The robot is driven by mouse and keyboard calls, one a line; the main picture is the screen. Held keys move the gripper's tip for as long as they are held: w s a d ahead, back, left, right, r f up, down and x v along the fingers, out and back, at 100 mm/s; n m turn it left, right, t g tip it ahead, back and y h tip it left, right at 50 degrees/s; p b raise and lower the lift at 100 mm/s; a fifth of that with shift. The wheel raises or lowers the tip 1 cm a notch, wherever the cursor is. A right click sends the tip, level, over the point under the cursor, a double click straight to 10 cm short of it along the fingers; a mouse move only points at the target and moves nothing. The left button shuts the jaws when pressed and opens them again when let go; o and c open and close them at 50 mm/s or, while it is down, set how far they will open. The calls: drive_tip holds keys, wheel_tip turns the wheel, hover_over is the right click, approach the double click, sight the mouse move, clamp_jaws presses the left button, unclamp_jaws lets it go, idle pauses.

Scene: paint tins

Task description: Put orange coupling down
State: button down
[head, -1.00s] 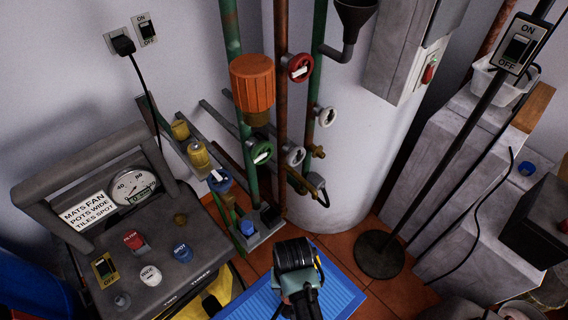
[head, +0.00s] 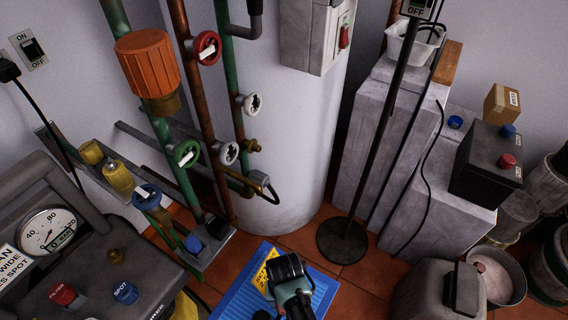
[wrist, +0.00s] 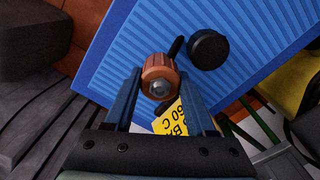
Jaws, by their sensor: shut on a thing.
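The orange coupling (wrist: 158,76), a small ribbed orange piece with a grey metal centre, sits between my fingertips in the wrist view. My gripper (wrist: 160,90) is shut on it, with one blue finger on each side. Behind it lies a ridged blue mat (wrist: 110,55); I cannot tell whether the coupling touches it. In the head view my gripper (head: 289,302) is over the blue mat (head: 232,292), and the coupling is hidden there.
A black round piece (wrist: 208,49) and a yellow label (wrist: 172,118) are close to the coupling. Pipes with an orange fitting (head: 147,66) stand at the left, a dark pole base (head: 343,241) behind the mat, and a grey jerrycan (head: 425,290) at the right.

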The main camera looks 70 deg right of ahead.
drive_tip(key=shift+f, duration=0.5)
drive_tip(key=shift+f, duration=0.1)
drive_tip(key=shift+c, duration=1.1)
unclamp_jaws()
wheel_tip(320, 180, up, 12)
drive_tip(key=p, duration=0.3)
drive_tip(key=shift+p, duration=0.35)
